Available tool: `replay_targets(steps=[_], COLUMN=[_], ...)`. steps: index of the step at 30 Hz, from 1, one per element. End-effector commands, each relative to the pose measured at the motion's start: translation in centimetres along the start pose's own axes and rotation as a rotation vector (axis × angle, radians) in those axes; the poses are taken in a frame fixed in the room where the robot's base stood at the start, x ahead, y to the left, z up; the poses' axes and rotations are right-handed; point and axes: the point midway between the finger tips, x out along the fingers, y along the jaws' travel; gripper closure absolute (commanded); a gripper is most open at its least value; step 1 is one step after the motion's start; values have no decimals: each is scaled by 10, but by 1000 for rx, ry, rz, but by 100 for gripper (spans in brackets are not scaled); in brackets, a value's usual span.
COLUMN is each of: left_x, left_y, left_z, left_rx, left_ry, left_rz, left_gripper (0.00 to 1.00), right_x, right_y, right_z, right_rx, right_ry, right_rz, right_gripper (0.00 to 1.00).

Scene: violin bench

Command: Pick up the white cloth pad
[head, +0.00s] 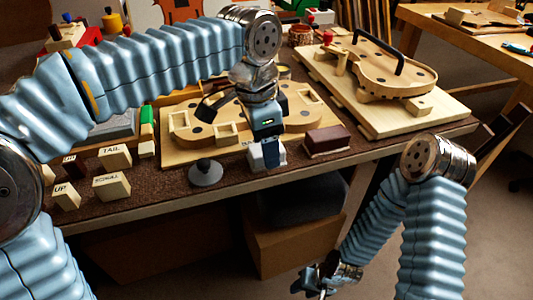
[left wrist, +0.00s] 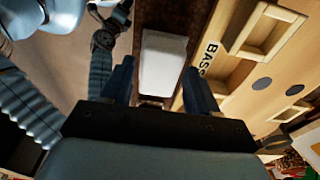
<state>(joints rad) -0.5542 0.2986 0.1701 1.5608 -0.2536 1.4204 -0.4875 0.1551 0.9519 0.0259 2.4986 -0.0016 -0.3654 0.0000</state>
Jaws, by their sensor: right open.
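The white cloth pad (left wrist: 164,62) shows between the two fingers of my left gripper (left wrist: 158,80) in the left wrist view. The fingers are apart, with a narrow gap on the pad's left side. In the head view the pad (head: 255,158) is at the front of the bench, partly hidden by my left gripper (head: 268,157), which points down over it. I cannot tell whether the pad still rests on the brown mat. My right gripper (head: 322,283) is open and empty, low in front of the bench, away from the pad.
A wooden tray marked BASS (head: 180,155) lies just behind the pad. A dark red block (head: 326,141) stands to the right, and a grey knob-topped disc (head: 206,174) to the left. Labelled blocks (head: 112,186) stand further left. A violin body (head: 400,75) sits on a board at the right.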

Motion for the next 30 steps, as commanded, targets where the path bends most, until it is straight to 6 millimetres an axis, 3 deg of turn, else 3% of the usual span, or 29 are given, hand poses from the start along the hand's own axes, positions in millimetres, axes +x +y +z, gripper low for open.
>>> replay_targets(steps=[1, 9, 15, 19, 23, 30], left_x=[0, 0, -1, -13, -39, -97], left_y=[0, 0, 0, 0, 4, 54], left_z=[0, 0, 0, -2, -6, -10], left_rx=[0, 0, 0, 1, 3, 6], left_ry=[0, 0, 0, 3, 4, 4], left_rz=[0, 0, 0, -1, -2, -2], left_gripper=[48, 86, 86, 86, 86, 86], right_x=[0, 0, 0, -3, -7, -15], right_y=[0, 0, 0, -2, -4, -8], right_z=[0, 0, 0, 0, 1, 1], right_rx=[0, 0, 0, -1, -3, -4], right_ry=[0, 0, 0, -1, -3, -3], right_rz=[0, 0, 0, -1, -3, -3], right_gripper=[57, 57, 57, 57, 57, 57])
